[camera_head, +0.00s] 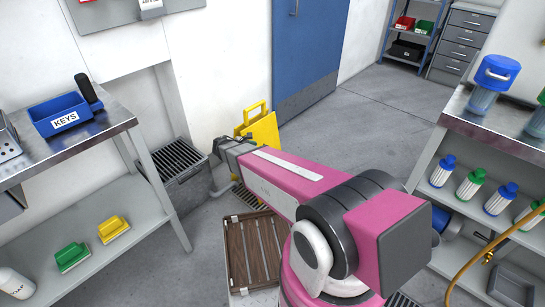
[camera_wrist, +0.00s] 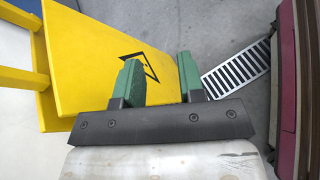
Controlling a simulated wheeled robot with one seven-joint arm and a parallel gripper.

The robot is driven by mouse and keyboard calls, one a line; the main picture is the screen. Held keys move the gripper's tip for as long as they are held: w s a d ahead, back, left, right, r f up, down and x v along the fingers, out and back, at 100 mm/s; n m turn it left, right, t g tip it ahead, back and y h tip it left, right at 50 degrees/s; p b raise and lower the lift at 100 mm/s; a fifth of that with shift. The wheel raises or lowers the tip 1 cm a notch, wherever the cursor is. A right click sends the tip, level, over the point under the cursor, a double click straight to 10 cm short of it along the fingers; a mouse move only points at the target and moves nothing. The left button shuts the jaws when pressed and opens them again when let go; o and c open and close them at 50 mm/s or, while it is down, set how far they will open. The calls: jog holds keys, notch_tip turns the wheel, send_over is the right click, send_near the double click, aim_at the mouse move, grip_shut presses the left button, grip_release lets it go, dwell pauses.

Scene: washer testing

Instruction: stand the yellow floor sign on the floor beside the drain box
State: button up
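The yellow floor sign (camera_head: 264,133) appears to stand near the white wall beside the blue door in the head view, partly hidden by my arm. In the wrist view its yellow panel (camera_wrist: 85,55) with a black symbol fills the left and middle. My gripper (camera_wrist: 160,75) has its two green fingers apart. The left finger overlaps the panel, and the right one is near the panel's edge; I cannot tell whether they touch it. A grey box with a dark slatted top (camera_head: 180,163), which looks like the drain box, stands left of my wrist in the head view.
A floor grate (camera_wrist: 237,70) lies right of the fingers. A brown slatted board (camera_head: 252,250) lies beside my arm. A steel table (camera_head: 105,122) stands at left and a shelved bench (camera_head: 495,138) at right. Open floor (camera_head: 370,125) extends in front of the blue door (camera_head: 305,45).

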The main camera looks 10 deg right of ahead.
jog(key=s+d+r+m+g+y, duration=0.2)
jog(key=s+d+r+m+y, duration=0.1)
jog(key=s+m+y, duration=0.3)
jog(key=s+d+r+m+g+y, duration=0.2)
jog(key=s+d+r+m+y, duration=0.2)
jog(key=s+m, duration=0.7)
jog(key=shift+r+m+y, duration=0.45)
jog(key=shift+m+y, duration=0.35)
jog(key=shift+y, duration=0.3)
